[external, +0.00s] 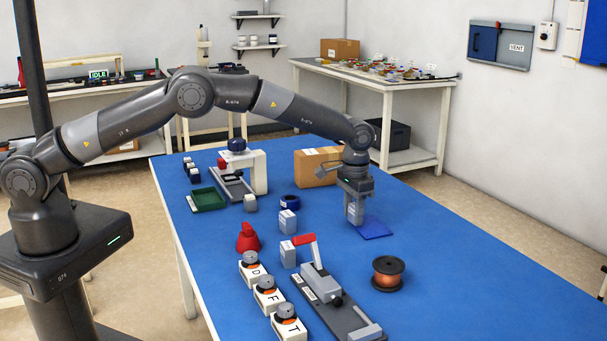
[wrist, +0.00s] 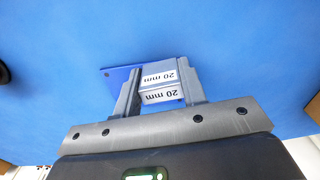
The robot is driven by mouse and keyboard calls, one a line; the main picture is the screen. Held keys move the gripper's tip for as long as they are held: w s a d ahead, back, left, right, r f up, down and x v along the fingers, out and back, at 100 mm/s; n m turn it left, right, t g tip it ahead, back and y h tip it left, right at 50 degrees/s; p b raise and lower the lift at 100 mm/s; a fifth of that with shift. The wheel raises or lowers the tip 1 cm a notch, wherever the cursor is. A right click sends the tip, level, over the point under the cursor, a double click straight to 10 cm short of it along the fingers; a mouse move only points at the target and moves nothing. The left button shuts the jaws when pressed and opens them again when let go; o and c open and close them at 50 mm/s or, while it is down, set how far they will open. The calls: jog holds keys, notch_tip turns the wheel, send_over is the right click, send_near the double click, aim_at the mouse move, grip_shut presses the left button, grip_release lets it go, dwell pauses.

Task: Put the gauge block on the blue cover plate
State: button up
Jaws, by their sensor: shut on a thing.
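The gauge block (external: 352,214) is a small grey block held upright; in the wrist view the block (wrist: 160,84) shows white "20 mm" labels. My gripper (external: 355,205) points down and is shut on it, with one finger on each side in the wrist view (wrist: 158,78). The blue cover plate (external: 374,230) lies flat on the blue table, just right of and below the block in the external view. In the wrist view, part of the plate (wrist: 116,78) shows beyond the left finger; the rest is hidden. I cannot tell whether block and plate touch.
Two similar grey blocks (external: 288,223) (external: 288,255) stand to the left. A cardboard box (external: 313,168) is behind my gripper. A copper spool (external: 388,273) and a red-handled clamp fixture (external: 325,290) are in front. The table is clear to the right.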

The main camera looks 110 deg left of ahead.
jog(key=shift+f, duration=0.15)
jog(key=o, duration=1)
jog(key=shift+o, duration=0.2)
notch_tip(320, 180, up, 12)
jog(key=shift+r, duration=0.2)
